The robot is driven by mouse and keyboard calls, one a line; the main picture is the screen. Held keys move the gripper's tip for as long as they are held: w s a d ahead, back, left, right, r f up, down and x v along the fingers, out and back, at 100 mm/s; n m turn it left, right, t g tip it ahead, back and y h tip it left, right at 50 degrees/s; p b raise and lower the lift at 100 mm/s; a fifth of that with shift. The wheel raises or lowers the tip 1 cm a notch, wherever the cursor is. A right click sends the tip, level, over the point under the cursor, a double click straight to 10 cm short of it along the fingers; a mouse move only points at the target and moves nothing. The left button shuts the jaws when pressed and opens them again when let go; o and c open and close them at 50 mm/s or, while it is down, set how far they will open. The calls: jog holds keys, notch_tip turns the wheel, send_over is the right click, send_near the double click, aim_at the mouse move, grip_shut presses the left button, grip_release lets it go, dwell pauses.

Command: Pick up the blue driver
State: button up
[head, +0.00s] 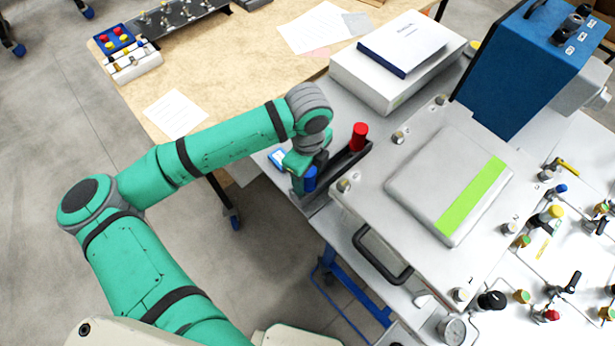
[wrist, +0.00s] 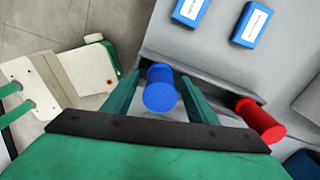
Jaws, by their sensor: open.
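The blue driver (head: 310,178) shows as a blue cylinder in a dark holder (head: 350,160) at the left edge of the grey bench. In the wrist view the blue driver (wrist: 160,88) lies between the two green fingers of my gripper (wrist: 158,85).
Two blue boxes with white labels (wrist: 190,10) (wrist: 252,24) lie on the bench. A large grey analyser case (head: 450,185) with a black handle stands close on the right. A white box with a book (head: 400,60) is behind. Open floor lies to the left.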

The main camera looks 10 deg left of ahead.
grip_shut()
jog(key=shift+r, duration=0.1)
